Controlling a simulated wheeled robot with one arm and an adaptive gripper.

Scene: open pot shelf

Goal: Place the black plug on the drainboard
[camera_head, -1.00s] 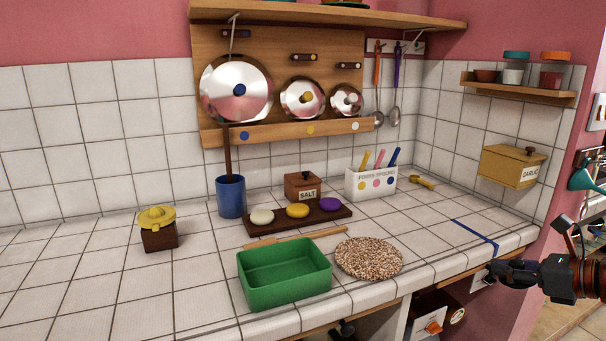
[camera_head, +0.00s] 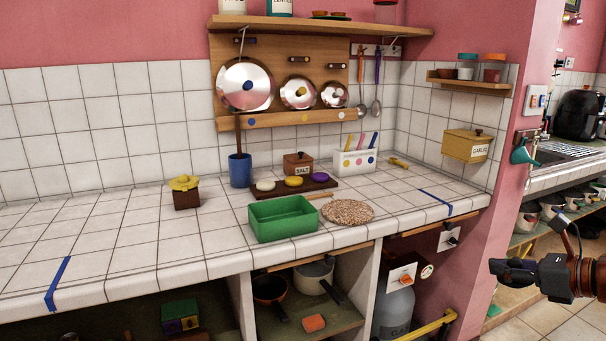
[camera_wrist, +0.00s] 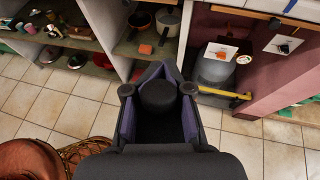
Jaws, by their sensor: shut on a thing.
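My gripper (camera_head: 500,268) shows at the right edge of the head view, off the counter and in front of the pink wall end. In the wrist view my gripper (camera_wrist: 158,100) has its two purple-lined fingers shut on a round black plug (camera_wrist: 158,93), held above the tiled floor. In the head view the plug is hard to tell from the dark fingers. A grey ribbed surface (camera_head: 572,150) beside the sink area, beyond the pink wall at the far right, looks like the drainboard. It is far behind my gripper and partly cut by the wall.
The white tiled counter (camera_head: 110,250) holds a green tray (camera_head: 283,218), a round speckled mat (camera_head: 347,211) and a spoon box (camera_head: 354,161). A yellow bar (camera_head: 428,326) sticks out below the counter. Tiled floor lies open at right.

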